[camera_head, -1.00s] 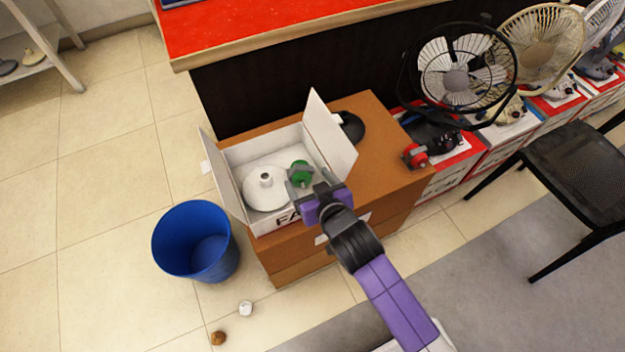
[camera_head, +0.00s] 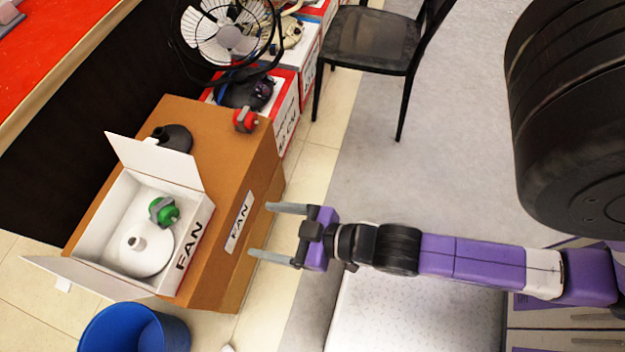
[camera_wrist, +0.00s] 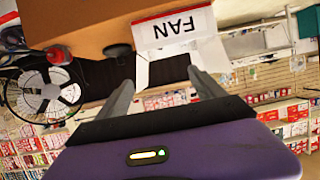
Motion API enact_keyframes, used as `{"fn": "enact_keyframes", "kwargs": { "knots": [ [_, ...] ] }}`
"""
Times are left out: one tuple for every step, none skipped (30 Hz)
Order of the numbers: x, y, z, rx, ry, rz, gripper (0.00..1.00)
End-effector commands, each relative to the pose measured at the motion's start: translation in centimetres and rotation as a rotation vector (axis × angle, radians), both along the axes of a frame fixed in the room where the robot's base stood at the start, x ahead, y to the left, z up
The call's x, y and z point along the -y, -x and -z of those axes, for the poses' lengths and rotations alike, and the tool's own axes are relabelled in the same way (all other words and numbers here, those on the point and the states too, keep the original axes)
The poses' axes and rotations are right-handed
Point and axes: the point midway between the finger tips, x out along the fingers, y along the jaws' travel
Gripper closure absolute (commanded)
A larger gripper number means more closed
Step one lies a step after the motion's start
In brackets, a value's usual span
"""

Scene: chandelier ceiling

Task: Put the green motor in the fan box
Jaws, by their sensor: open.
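The green motor (camera_head: 166,212) lies inside the open white fan box (camera_head: 193,245), beside a white round fan base (camera_head: 147,249). The box sits on a large brown carton (camera_head: 231,150) with its flaps spread. My gripper (camera_head: 263,231) is open and empty, to the right of the box and apart from it, with its two grey fingers pointing toward the carton. In the wrist view the fan box (camera_wrist: 175,28) shows its FAN label upside down beyond the open fingers (camera_wrist: 163,92); the motor is hidden there.
A black base (camera_head: 174,138) and a red motor (camera_head: 245,120) stand on the brown carton. A blue bin (camera_head: 135,330) is on the floor at the lower left. A black chair (camera_head: 370,40) and a black fan (camera_head: 222,35) are behind.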

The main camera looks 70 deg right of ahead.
Motion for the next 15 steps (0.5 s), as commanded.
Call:
{"fn": "enact_keyframes", "kwargs": {
  "knots": [
    [0.2,2.2,-1.1,0.004,0.000,0.003,0.21],
    [0.3,3.2,-1.9,0.012,0.000,0.004,0.21],
    [0.4,4.4,-3.0,0.023,0.002,0.006,0.21],
    [0.5,5.3,-3.9,0.032,0.002,0.008,0.21],
    [0.6,6.0,-4.7,0.040,0.002,0.010,0.21],
    [0.7,7.0,-5.8,0.050,0.004,0.012,0.21],
    [0.8,7.6,-6.5,0.057,0.005,0.014,0.21],
    [0.8,8.1,-7.2,0.063,0.006,0.016,0.21],
    [0.9,8.7,-8.0,0.071,0.007,0.019,0.21],
    [1.0,9.0,-8.6,0.076,0.008,0.021,0.21],
    [1.0,9.4,-9.0,0.080,0.008,0.023,0.21],
    [1.1,9.7,-9.6,0.085,0.010,0.025,0.21],
    [1.1,9.8,-9.9,0.089,0.010,0.026,0.21],
    [1.1,10.0,-10.1,0.092,0.011,0.027,0.21],
    [1.1,10.1,-10.3,0.093,0.012,0.028,0.21]
  ]
}}
